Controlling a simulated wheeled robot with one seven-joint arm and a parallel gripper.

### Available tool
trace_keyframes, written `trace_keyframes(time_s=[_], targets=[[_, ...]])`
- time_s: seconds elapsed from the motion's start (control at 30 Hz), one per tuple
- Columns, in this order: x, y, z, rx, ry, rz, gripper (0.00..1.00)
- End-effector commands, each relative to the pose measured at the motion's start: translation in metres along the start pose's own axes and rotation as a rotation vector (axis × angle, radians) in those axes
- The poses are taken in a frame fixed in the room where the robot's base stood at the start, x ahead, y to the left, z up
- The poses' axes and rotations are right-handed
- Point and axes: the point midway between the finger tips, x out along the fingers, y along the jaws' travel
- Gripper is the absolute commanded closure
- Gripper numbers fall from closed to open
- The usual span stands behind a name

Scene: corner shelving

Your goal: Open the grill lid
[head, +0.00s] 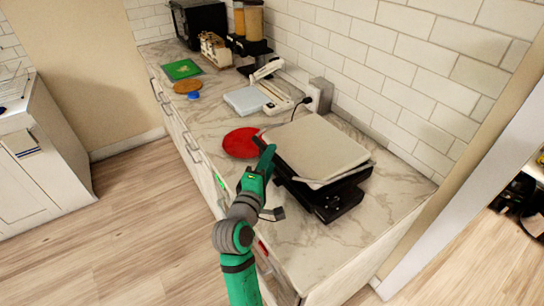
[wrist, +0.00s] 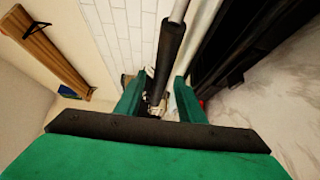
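The grill (head: 318,155) stands on the marble counter, with a pale flat lid lying down over a black body. The lid looks closed. My green gripper (head: 268,156) is at the grill's left edge in the head view. In the wrist view, the grill's black handle bar (wrist: 170,48) runs between the two green fingers of my gripper (wrist: 158,90). The fingers stand apart, with background showing between them beside the bar. I cannot tell whether either finger touches the bar. The handle is largely hidden behind my gripper in the head view.
A red round plate (head: 241,142) lies left of the grill. A white scale-like device (head: 246,100), a corded appliance (head: 277,98) and a green board (head: 182,69) are farther back. The tiled wall (head: 400,90) rises close behind the grill. Bare counter (head: 385,195) lies to its right.

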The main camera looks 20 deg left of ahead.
Motion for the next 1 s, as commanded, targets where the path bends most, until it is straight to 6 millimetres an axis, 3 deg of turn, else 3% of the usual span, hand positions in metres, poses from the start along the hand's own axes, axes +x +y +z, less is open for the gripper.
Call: trace_keyframes(time_s=[0.2,0.47,0.63,1.0], targets=[[0.014,0.0,0.002,0.0,-0.003,0.001,0.65],[0.015,0.0,0.002,0.0,-0.002,0.0,0.65],[0.015,0.0,0.001,0.0,-0.001,0.0,1.0],[0.022,0.004,0.002,0.01,-0.003,-0.011,1.0]])
